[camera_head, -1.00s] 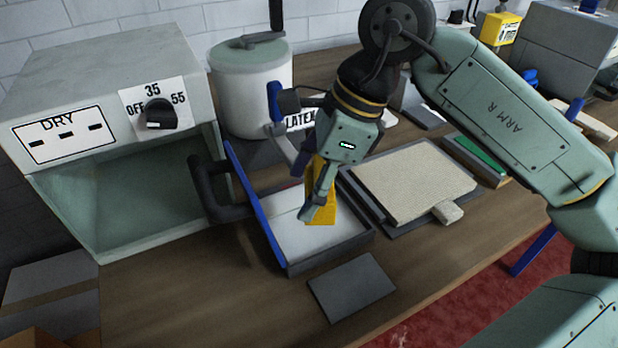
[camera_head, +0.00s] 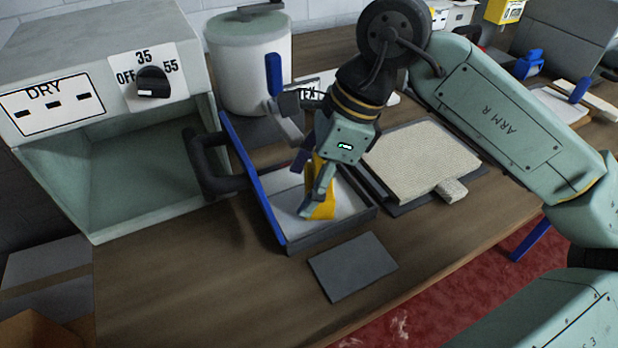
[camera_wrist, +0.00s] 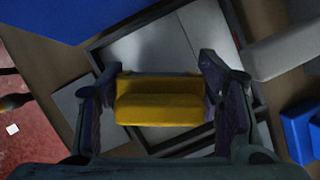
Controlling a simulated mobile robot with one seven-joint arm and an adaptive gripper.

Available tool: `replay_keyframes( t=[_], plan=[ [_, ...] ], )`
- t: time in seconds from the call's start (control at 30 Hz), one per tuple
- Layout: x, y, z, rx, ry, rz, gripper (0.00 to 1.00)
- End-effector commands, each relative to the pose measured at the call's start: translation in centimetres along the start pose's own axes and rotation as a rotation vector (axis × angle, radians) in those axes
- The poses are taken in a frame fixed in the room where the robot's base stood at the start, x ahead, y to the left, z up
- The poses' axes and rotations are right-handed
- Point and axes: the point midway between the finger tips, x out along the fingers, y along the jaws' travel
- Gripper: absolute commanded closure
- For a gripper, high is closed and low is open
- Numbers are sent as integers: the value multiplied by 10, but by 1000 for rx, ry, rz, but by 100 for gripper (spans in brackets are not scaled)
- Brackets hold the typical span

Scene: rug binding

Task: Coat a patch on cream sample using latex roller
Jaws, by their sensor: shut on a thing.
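My gripper (camera_head: 314,208) is shut on a yellow block-like piece (camera_head: 323,203), which also shows between my fingers in the wrist view (camera_wrist: 160,103). No separate roller shows; I cannot tell if this piece is the latex roller's handle, and its underside is hidden. The gripper is over the shallow dark tray (camera_head: 330,232) with a blue side and pale inside; I cannot tell whether the piece touches it. The cream sample (camera_head: 420,160) lies flat on a dark board to the right, with a small tag at its front edge. The gripper is apart from it.
A white drum (camera_head: 250,70) labelled latex, with a blue-handled tap (camera_head: 273,75), stands behind the tray. A dryer (camera_head: 110,60) with an open chamber is at left. A flat grey plate (camera_head: 352,266) lies in front. The wooden table (camera_head: 210,260) is bare at front left.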

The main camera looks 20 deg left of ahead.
Motion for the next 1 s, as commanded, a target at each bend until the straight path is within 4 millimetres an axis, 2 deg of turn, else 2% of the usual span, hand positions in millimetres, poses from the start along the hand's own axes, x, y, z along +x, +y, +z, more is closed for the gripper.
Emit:
replay_keyframes(
  t=[1.0],
  plan=[
    [8,0,-3,0,-1,-1,66]
  ],
)
